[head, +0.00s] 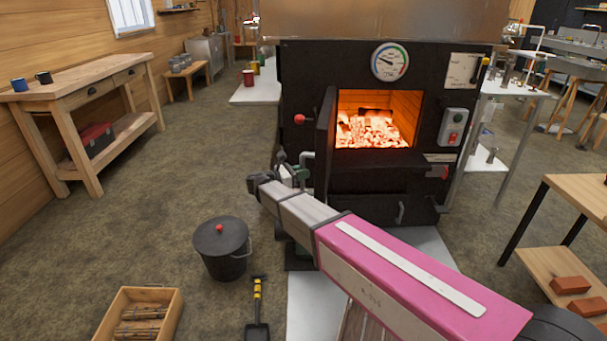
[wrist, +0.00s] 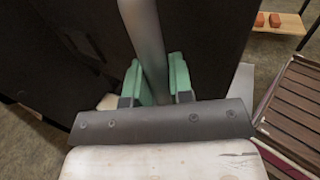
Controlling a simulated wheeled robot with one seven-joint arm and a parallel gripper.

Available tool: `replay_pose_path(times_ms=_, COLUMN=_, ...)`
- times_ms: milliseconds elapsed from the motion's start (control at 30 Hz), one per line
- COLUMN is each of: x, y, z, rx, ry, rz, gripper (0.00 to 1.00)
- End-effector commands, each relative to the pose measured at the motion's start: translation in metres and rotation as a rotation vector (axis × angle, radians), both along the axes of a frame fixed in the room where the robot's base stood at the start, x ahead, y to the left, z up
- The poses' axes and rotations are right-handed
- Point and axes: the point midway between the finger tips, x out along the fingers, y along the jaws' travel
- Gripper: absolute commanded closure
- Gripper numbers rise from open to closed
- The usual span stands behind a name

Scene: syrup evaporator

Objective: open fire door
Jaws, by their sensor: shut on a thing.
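The black evaporator front (head: 300,80) stands ahead. Its fire door (head: 324,150) is swung wide open to the left, seen nearly edge-on, and shows glowing embers in the firebox (head: 375,122). My gripper (head: 299,172) is at the outer side of the door, low on its left. In the wrist view my gripper's green fingers (wrist: 156,82) are closed around a grey bar handle (wrist: 145,35) on the dark door (wrist: 205,40). The head view shows only a small part of the handle, and my arm covers the lower door area.
A black lidded bucket (head: 221,250), a shovel (head: 257,310) and a wooden crate (head: 140,315) stand on the floor left of my arm. A workbench (head: 85,85) is farther left. A wooden table with bricks (head: 572,284) is at right. Floor between workbench and stove is clear.

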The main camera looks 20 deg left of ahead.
Motion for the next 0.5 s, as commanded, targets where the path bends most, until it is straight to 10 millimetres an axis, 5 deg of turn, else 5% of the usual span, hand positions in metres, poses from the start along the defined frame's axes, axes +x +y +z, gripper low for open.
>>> replay_pose_path(times_ms=167, x=-0.0044, y=-0.0023, z=0.0008, rx=-0.003, ry=0.003, rz=-0.008, gripper=1.0)
replay_pose_path(times_ms=200, x=-0.0044, y=-0.0022, z=0.0008, rx=-0.003, ry=0.003, rz=-0.008, gripper=0.69)
replay_pose_path(times_ms=267, x=-0.0039, y=-0.0021, z=0.0008, rx=-0.002, ry=0.002, rz=-0.008, gripper=0.54)
replay_pose_path(times_ms=500, x=-0.0015, y=-0.001, z=0.0002, rx=-0.001, ry=0.001, rz=-0.006, gripper=0.54)
